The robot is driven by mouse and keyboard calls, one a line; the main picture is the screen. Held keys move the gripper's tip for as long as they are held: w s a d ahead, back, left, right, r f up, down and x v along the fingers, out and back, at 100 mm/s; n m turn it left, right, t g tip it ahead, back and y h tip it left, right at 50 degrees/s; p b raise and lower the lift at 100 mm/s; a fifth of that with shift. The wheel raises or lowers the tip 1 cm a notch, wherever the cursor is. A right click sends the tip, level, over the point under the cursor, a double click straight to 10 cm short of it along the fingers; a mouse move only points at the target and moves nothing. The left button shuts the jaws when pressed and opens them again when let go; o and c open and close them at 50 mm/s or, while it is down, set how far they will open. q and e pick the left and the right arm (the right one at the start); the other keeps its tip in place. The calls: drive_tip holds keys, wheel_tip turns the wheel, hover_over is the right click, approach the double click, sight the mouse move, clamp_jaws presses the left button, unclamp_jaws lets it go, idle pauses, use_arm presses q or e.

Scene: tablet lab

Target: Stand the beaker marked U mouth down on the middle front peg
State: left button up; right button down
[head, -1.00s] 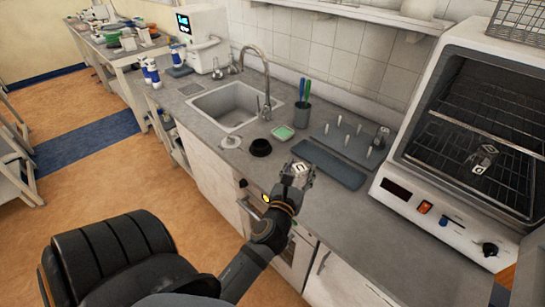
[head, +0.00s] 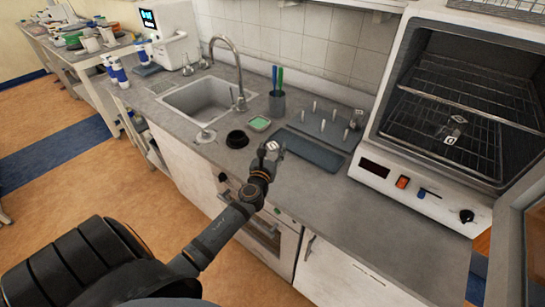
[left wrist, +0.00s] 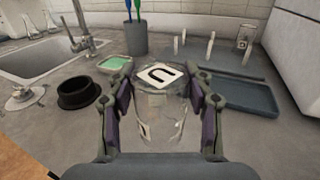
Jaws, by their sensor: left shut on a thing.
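My left gripper (head: 270,153) is shut on a clear glass beaker (left wrist: 160,110). In the left wrist view its fingers press the beaker from both sides, and a white label marked U (left wrist: 159,75) faces up on its closed end, so it looks mouth down. The grey peg board (head: 298,124) stands right of and behind the gripper, with bare upright pegs in two rows. The middle front peg (head: 322,125) looks bare. Another beaker (head: 356,117) sits at the board's back right; it also shows in the left wrist view (left wrist: 243,37). My right gripper is out of view.
A dark flat tray (head: 315,155) lies before the board. A black ring (head: 237,139), green dish (head: 260,124) and pen cup (head: 277,103) stand left of it, beyond them the sink (head: 200,101). An open oven (head: 425,190) on the right holds another labelled beaker (head: 455,130).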

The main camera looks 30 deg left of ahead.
use_arm(q)
drive_tip(key=f, duration=0.1)
drive_tip(key=f+b, duration=0.2)
drive_tip(key=f, duration=0.1)
drive_tip(key=shift+w+a, duration=0.3)
drive_tip(key=shift+w, duration=0.05)
drive_tip(key=shift+r, duration=0.1)
drive_tip(key=shift+s, duration=0.1)
drive_tip(key=o, duration=1.3)
drive_tip(key=shift+f, duration=0.2)
drive_tip(key=shift+c, duration=0.2)
